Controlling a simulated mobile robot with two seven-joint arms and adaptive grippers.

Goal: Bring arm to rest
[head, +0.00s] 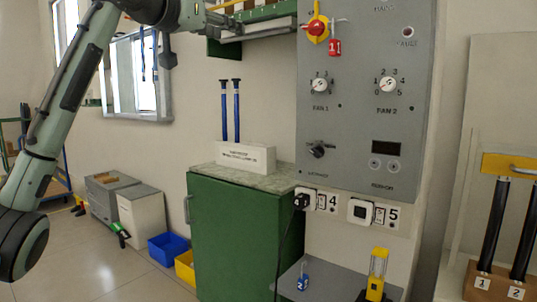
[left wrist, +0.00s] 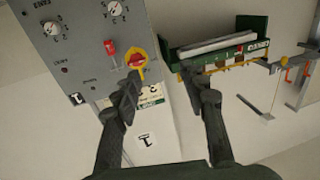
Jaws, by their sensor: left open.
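My left arm (head: 52,125) rises from the lower left of the head view and bends over at the top. Its left gripper (head: 222,22) is at the top, in front of the green wall rack and left of the grey control panel. In the left wrist view the two dark fingers of the gripper (left wrist: 165,86) stand well apart with nothing between them. The left finger overlaps the panel near the red and yellow rotary switch (left wrist: 137,60). Whether they touch cannot be told. My right gripper is not in view.
The grey control panel (head: 352,130) and green wall rack (head: 226,48) are close to the gripper. Two blue rods (head: 231,110) stand in a white block (head: 246,157) on a green cabinet (head: 222,235). Two black rods (head: 494,218) stand at right. Open floor lies at lower left.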

